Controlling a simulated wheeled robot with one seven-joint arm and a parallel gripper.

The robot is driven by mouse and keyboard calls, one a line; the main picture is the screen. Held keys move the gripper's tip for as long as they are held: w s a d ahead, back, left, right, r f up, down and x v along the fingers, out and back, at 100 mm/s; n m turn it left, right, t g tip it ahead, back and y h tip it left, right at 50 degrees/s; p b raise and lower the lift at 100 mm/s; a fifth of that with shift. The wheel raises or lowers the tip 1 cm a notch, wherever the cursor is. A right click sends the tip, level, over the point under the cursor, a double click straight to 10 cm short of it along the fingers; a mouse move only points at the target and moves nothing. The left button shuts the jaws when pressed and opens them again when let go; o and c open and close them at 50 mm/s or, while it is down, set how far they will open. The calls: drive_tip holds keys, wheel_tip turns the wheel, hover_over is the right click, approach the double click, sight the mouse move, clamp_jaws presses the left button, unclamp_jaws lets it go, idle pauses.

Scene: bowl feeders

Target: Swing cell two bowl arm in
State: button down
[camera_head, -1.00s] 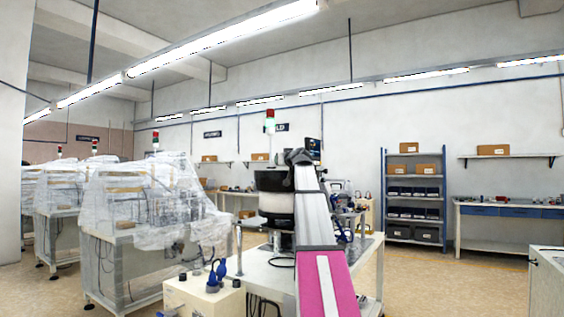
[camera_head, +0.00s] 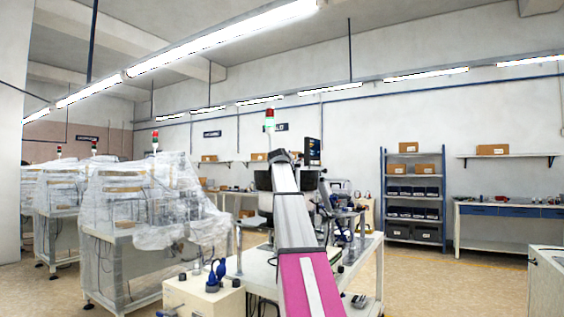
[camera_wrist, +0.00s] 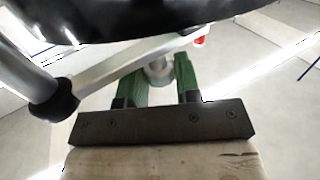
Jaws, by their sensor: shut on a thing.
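A black bowl (camera_head: 263,181) stands on the cell in the head view, partly hidden behind my arm. Its dark underside (camera_wrist: 150,12) fills the top of the wrist view. A grey metal bowl arm (camera_wrist: 122,66) runs below it, from a post with a black collar (camera_wrist: 52,104) at the left up to the right. My gripper (camera_wrist: 160,78) has green fingers on both sides of a small grey grip (camera_wrist: 158,72) by this bar and is shut on it. In the head view my gripper is hidden behind my arm.
A cell under clear plastic sheeting (camera_head: 150,205) stands at the left. A cream box with blue bulbs (camera_head: 205,295) is at the front of the cell table (camera_head: 262,268). A dark screen (camera_head: 312,151) rises behind my arm. Open floor lies to the right, before a blue shelf rack (camera_head: 413,238).

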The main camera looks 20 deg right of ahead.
drive_tip(key=d+m+g+h, duration=0.1)
drive_tip(key=h, duration=0.1)
drive_tip(key=w+m+g+h, duration=0.1)
drive_tip(key=m+h, duration=0.1)
drive_tip(key=shift+w+d+g, duration=0.15)
drive_tip(key=shift+d+g, duration=0.2)
drive_tip(key=shift+g, duration=0.05)
drive_tip(key=shift+w+d+m+g+h, duration=0.1)
drive_tip(key=shift+d+m+g+h, duration=0.45)
drive_tip(key=shift+m+g+h, duration=0.45)
drive_tip(key=shift+w+d+m+g+h, duration=0.1)
drive_tip(key=shift+d+m+g+h, duration=0.4)
drive_tip(key=shift+m+g+h, duration=0.45)
drive_tip(key=shift+y, duration=0.25)
drive_tip(key=c, duration=0.8)
unclamp_jaws()
drive_tip(key=shift+s, duration=0.1)
drive_tip(key=v, duration=1)
drive_tip(key=shift+s+a, duration=0.1)
drive_tip(key=shift+a, duration=0.25)
